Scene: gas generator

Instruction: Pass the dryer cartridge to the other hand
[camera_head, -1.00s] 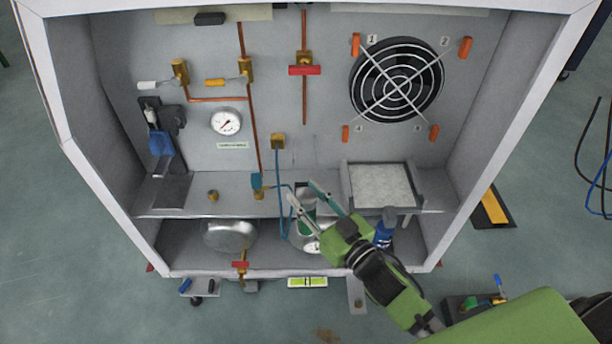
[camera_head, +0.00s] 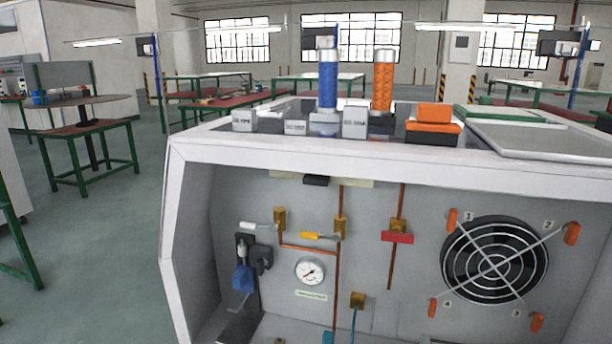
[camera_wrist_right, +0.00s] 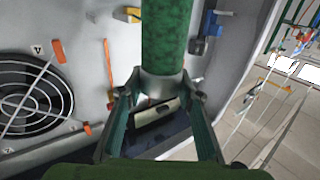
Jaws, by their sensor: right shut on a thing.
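The dryer cartridge (camera_wrist_right: 163,35), a green speckled cylinder with a metal end, stands up through the top of the right wrist view. My right gripper (camera_wrist_right: 160,92) is shut around its metal end, one finger on each side. The cartridge's far end is cut off by the frame. The right gripper does not show in the head view. My left gripper is in neither view. A blue cartridge (camera_head: 329,82) and an orange cartridge (camera_head: 383,82) stand upright on top of the cabinet.
The white cabinet (camera_head: 185,147) has an open front with a fan (camera_head: 495,260), a gauge (camera_head: 309,270) and copper pipes inside. Labelled grey blocks (camera_head: 355,122) and orange boxes (camera_head: 433,125) sit on its top. Work tables (camera_head: 90,150) stand behind at left.

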